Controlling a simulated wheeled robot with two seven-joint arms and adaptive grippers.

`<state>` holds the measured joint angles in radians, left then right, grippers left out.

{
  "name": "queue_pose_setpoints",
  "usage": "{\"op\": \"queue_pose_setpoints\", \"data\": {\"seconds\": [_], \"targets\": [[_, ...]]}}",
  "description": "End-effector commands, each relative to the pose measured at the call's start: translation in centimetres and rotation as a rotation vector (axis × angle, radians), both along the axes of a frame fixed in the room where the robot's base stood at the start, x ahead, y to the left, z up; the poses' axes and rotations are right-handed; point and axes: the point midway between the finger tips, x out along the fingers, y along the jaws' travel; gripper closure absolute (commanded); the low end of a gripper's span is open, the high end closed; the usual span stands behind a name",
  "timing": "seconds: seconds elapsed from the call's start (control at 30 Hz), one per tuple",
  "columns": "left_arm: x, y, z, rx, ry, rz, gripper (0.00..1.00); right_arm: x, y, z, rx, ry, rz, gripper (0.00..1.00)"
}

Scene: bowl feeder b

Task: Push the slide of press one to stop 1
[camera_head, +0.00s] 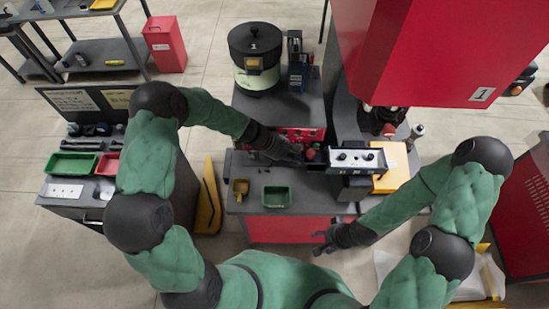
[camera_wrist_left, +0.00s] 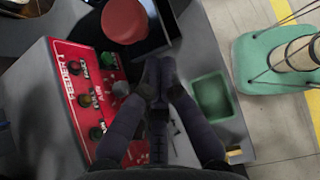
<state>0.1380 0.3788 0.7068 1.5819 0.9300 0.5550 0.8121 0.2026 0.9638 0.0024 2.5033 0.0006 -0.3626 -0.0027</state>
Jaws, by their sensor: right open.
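Press one (camera_head: 440,50) is the large red housing at the upper right, marked with a "1" label. A red round knob (camera_head: 311,154) sits on a dark part left of the grey control box (camera_head: 357,159); I take it for the slide's handle. In the left wrist view the red knob (camera_wrist_left: 125,20) is large, beyond the fingertips. My left gripper (camera_head: 299,157) is just left of the knob; its fingers (camera_wrist_left: 155,72) come together at the tips with nothing visible between them. Whether it touches the slide I cannot tell. My right gripper (camera_head: 322,242) is open and empty, low at the bench front.
A red feeder panel (camera_wrist_left: 85,95) with several knobs lies beside the left gripper. A green tray (camera_head: 277,196) and a yellow scoop (camera_head: 240,188) are on the bench front. The bowl feeder (camera_head: 256,75) stands behind. An orange-yellow box (camera_head: 397,167) is to the right.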

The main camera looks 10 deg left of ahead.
Motion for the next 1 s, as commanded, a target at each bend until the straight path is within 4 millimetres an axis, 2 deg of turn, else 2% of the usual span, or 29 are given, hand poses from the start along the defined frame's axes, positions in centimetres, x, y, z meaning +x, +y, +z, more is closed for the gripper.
{"op": "queue_pose_setpoints", "data": {"seconds": [0.03,0.2,0.4,1.0], "targets": [[0.1,-1.3,-0.1,-0.001,0.000,-0.006,1.00,0.0,0.0,-0.3,0.000,0.000,0.000,0.44],[0.8,-3.9,-0.1,-0.001,0.001,-0.004,1.00,0.0,0.0,-0.7,0.000,0.000,0.000,0.44],[1.3,-5.6,0.0,0.000,0.000,-0.001,1.00,0.0,0.0,-0.9,0.000,0.000,0.000,0.44],[1.5,-6.0,0.0,0.000,0.000,0.001,1.00,0.0,0.0,-0.9,0.000,0.000,0.000,0.44]]}}
